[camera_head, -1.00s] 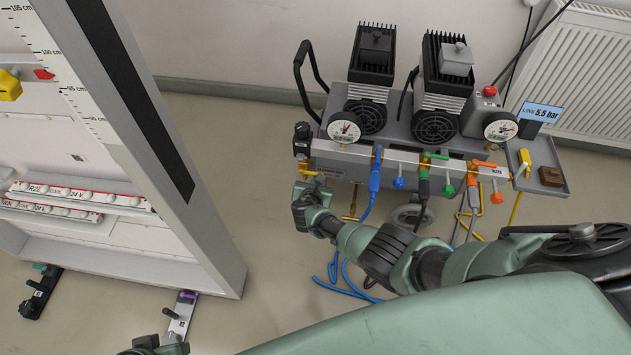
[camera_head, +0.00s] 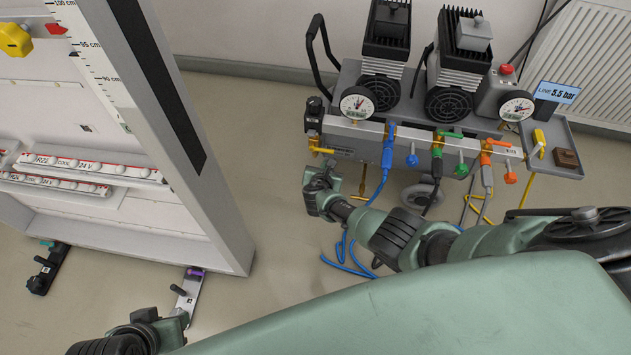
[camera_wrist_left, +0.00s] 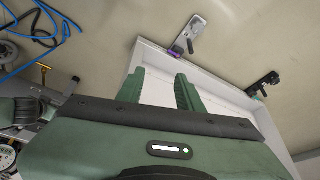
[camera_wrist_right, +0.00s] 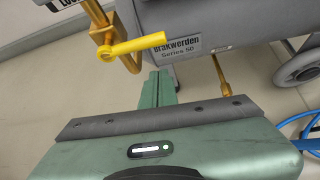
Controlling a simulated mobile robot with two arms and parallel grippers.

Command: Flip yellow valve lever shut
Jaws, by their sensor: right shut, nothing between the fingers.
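The yellow valve lever (camera_wrist_right: 135,46) is large in the right wrist view. It sticks out sideways to the right from a brass fitting (camera_wrist_right: 103,25) that hangs under the compressor. In the head view the lever (camera_head: 322,150) is small, at the left end of the compressor's front rail. My right gripper (camera_wrist_right: 158,76) is shut and empty, with its fingertips just below the lever's free end; I cannot tell if they touch. In the head view the right gripper (camera_head: 324,176) is just below the valve. My left gripper (camera_wrist_left: 160,75) is open and empty, away from the compressor.
The compressor (camera_head: 355,132) has gauges and several coloured valves and hoses along its front. A second brass piece (camera_wrist_right: 221,78) hangs right of the lever. A white cabinet (camera_head: 215,215) stands at the left. Blue hose (camera_head: 345,262) lies on the floor below.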

